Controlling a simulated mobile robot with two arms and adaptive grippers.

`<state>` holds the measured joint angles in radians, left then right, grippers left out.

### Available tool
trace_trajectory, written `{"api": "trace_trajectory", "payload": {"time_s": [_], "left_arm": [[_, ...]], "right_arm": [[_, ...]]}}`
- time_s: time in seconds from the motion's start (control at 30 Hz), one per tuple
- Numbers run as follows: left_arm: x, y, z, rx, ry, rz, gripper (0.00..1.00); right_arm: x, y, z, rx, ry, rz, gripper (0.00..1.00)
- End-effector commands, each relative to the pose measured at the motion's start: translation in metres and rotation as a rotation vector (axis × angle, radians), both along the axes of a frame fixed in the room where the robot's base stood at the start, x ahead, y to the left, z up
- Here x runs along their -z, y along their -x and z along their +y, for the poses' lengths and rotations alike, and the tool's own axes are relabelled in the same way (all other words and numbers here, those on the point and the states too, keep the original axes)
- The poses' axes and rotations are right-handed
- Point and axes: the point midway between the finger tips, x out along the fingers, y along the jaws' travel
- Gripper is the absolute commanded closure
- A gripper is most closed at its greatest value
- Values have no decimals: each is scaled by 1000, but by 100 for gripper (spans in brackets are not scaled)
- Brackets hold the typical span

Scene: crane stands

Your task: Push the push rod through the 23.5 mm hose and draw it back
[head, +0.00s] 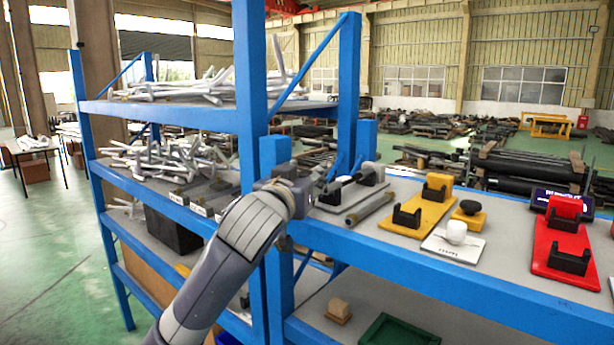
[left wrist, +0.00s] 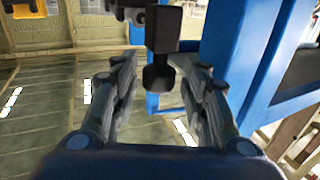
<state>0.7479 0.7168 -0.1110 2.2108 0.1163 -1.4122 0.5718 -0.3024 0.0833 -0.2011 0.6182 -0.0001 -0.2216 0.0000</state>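My left gripper (head: 326,183) reaches over the blue shelf from the left, by a stand with a light grey base (head: 352,204) and dark holders. In the left wrist view my left gripper (left wrist: 162,72) has its two fingers apart. A black knob-like end (left wrist: 158,78) under a dark block (left wrist: 163,28) shows between them, with a gap on both sides. It may be the push rod's handle; I cannot tell for sure. Any hose in the stand is hidden. My right gripper is not in view.
A blue post (head: 252,90) rises close to my left arm. White parts fill the left rack.

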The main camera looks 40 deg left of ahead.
Motion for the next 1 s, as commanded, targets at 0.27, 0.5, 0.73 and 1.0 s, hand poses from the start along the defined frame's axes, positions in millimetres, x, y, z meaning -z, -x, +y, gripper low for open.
{"api": "trace_trajectory", "payload": {"time_s": [0.27,0.5,0.73,1.0], "left_arm": [[-1,0,0,0,0,-2,56],[-2,23,-7,2,-1,-6,56],[-1,57,-18,1,0,-4,56],[-1,73,-22,-1,0,-2,56]], "right_arm": [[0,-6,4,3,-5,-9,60],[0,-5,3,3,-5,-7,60],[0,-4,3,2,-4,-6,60],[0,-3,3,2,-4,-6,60]]}}
